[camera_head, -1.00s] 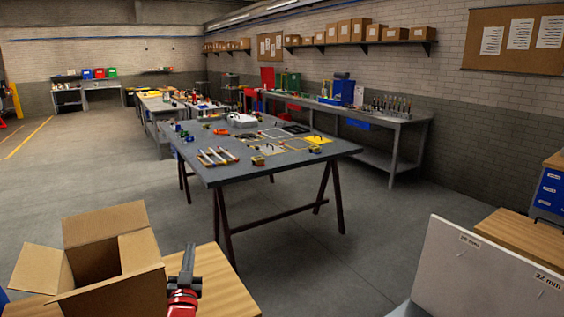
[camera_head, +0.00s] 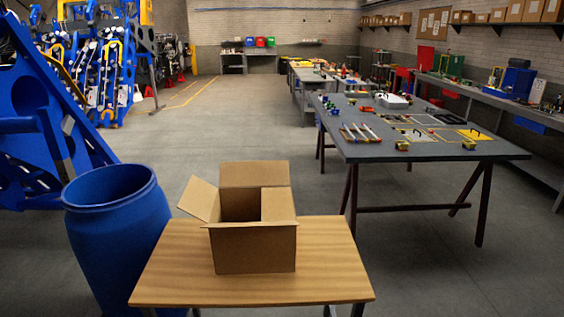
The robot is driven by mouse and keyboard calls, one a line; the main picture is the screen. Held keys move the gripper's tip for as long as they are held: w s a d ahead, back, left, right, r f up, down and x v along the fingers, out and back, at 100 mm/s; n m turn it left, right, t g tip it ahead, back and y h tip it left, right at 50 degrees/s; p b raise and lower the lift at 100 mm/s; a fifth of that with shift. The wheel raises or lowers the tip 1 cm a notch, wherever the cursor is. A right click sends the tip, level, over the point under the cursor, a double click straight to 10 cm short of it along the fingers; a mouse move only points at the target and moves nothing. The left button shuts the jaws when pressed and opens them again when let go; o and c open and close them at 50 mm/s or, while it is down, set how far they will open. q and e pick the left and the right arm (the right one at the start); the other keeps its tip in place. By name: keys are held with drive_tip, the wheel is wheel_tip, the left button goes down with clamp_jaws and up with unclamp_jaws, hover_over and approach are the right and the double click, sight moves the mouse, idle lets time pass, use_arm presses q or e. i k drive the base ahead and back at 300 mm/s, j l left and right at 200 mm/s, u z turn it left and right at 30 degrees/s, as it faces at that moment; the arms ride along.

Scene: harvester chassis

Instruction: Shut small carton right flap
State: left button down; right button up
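The small open carton (camera_head: 254,250) stands upright on a small wooden table (camera_head: 180,275) in the middle of the head view. Its left flap (camera_head: 200,199) sticks up and out to the left. Its back flap (camera_head: 254,174) stands upright. Its right flap (camera_head: 278,204) appears as a lighter panel at the right side of the opening; its exact angle is hard to tell. The front flap (camera_head: 254,225) is seen nearly edge-on along the front rim. The carton's dark inside shows between them. Neither of my grippers is in view.
A blue barrel (camera_head: 117,235) stands close to the table's left edge. A grey workbench (camera_head: 420,148) with tools and parts is behind to the right. Large blue machinery (camera_head: 40,110) stands at the left. Bare table top lies around the carton.

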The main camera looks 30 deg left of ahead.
sight(199, 199)
drive_tip(key=j+u, duration=0.1)
drive_tip(key=u, duration=0.3)
drive_tip(key=i+u, duration=0.15)
drive_tip(key=u, duration=0.2)
drive_tip(key=i+j+u, duration=0.1)
drive_tip(key=u, duration=0.3)
drive_tip(key=i+u, duration=0.1)
drive_tip(key=u, duration=0.3)
drive_tip(key=i+z, duration=0.25)
drive_tip(key=z, duration=0.25)
drive_tip(key=i+z, duration=0.3)
drive_tip(key=z, duration=0.15)
